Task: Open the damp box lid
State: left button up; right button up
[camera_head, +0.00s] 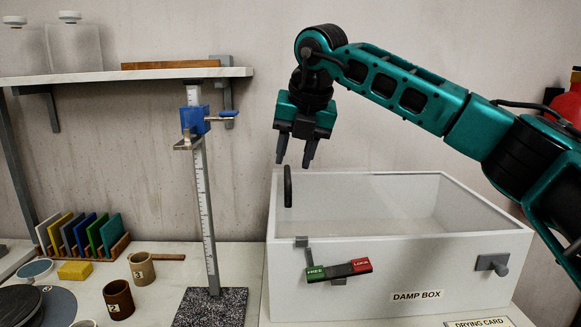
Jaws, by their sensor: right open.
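The damp box (395,272) is a white box with a name label on its front, at the right of the bench. Its top looks like a clear pane in a white frame, lying flat, with the pale inside showing through. A dark upright handle (288,187) stands at the top's left side. My left gripper is out of view.
A measuring stand (203,200) with a blue clamp rises left of the box. A grey knob (492,264) juts from the box's right front. Brown cups (118,299) and a rack of coloured tiles (85,240) stand at left, below a wall shelf (120,75).

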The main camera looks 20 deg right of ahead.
aim_at(288, 176)
jog(key=shift+x, duration=1.95)
jog(key=shift+c, duration=0.4)
grip_shut()
